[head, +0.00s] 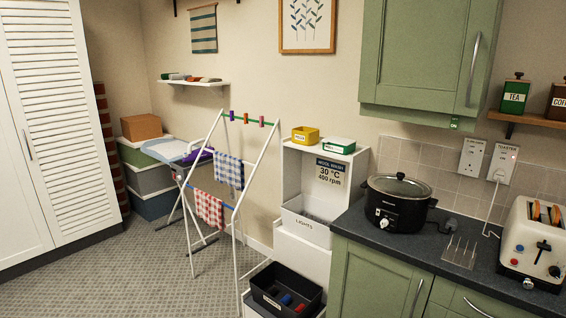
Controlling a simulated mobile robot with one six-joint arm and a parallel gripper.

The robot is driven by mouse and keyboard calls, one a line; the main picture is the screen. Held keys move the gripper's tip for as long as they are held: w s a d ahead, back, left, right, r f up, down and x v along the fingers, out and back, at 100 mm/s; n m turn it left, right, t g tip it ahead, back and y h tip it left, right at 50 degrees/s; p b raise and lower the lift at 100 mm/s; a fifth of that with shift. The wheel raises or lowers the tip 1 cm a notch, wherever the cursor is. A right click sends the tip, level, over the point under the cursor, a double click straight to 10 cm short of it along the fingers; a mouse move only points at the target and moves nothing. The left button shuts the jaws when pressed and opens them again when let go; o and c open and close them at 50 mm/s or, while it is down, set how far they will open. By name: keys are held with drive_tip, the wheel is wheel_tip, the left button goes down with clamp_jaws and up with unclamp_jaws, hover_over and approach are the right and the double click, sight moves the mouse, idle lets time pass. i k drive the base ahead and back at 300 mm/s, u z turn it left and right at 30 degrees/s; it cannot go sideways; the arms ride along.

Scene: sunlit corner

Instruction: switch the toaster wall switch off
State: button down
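The toaster wall switch (502,163) is a white plate on the tiled wall at the right, under a label reading TOASTER. A small red light seems to show near its upper right. A white plug and cord hang from it down to the counter. The rocker's position is too small to tell. The cream toaster (522,241) stands on the counter at the right edge, with browned slices in its slots. A second white switch plate (472,157) is just left of the toaster one; its label is unreadable. My gripper is not in view.
A black slow cooker (396,205) and a flat metal slotted thing (460,252) are on the dark counter (375,243) before the switches. A shelf with tins (515,97) and a green cabinet (425,55) hang above. A drying rack (215,190) stands left; floor (120,275) is open there.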

sight(504, 156)
drive_tip(key=u, duration=1.65)
drive_tip(key=k, duration=0.1)
drive_tip(key=z, duration=2.8)
